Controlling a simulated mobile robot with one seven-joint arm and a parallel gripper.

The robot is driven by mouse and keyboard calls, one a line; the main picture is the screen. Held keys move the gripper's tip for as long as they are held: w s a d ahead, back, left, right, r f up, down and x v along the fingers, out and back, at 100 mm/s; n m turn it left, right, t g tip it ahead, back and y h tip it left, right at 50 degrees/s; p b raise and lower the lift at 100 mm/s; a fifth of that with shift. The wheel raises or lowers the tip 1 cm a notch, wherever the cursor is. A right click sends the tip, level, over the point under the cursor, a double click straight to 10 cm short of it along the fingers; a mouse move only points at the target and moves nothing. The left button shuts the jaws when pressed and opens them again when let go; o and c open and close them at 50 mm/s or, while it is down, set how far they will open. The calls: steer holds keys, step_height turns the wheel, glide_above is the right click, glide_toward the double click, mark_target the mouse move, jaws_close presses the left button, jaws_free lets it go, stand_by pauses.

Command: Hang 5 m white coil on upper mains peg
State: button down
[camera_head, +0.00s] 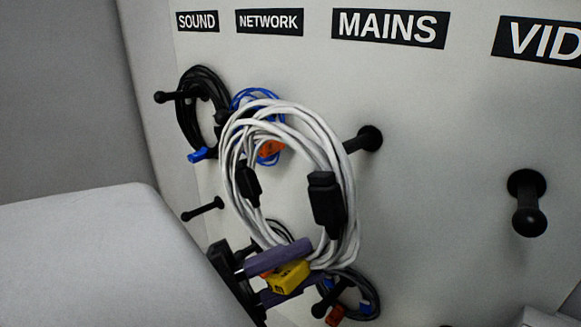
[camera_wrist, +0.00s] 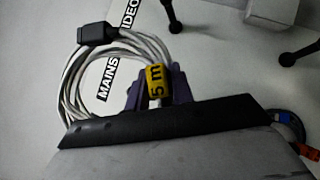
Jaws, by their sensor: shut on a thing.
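The white coil (camera_head: 237,140) hangs in front of the board, with two black connectors and a yellow tag (camera_head: 287,276). My gripper (camera_head: 311,263) has purple fingers shut on the coil's bottom at the tag. The wrist view shows the tag, reading "5 m" (camera_wrist: 155,80), between the fingers, with the coil (camera_wrist: 72,85) beyond. The upper mains peg (camera_head: 370,138) sticks out below the MAINS label (camera_head: 390,28). Its tip is hidden behind the coil's right side; I cannot tell whether the tip reaches into the loop.
A black coil (camera_head: 188,112) hangs under SOUND and a blue coil (camera_head: 243,97) under NETWORK, partly hidden. A video peg (camera_head: 527,205) at right is bare.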

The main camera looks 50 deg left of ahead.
steer(key=w+a+f+b, duration=0.2)
steer(key=w+b, duration=0.1)
steer(key=w, duration=0.6)
steer(key=w+a+f+b, duration=0.2)
steer(key=w+f+b, duration=0.1)
steer(key=w, duration=0.6)
steer(key=shift+a+f, duration=0.15)
steer(key=shift+f, duration=0.1)
stand_by(1.2)
steer(key=shift+f, duration=0.1)
stand_by(0.4)
steer(key=c, duration=1.1)
jaws_free()
steer(key=b+v, duration=0.4)
steer(key=v, duration=1)
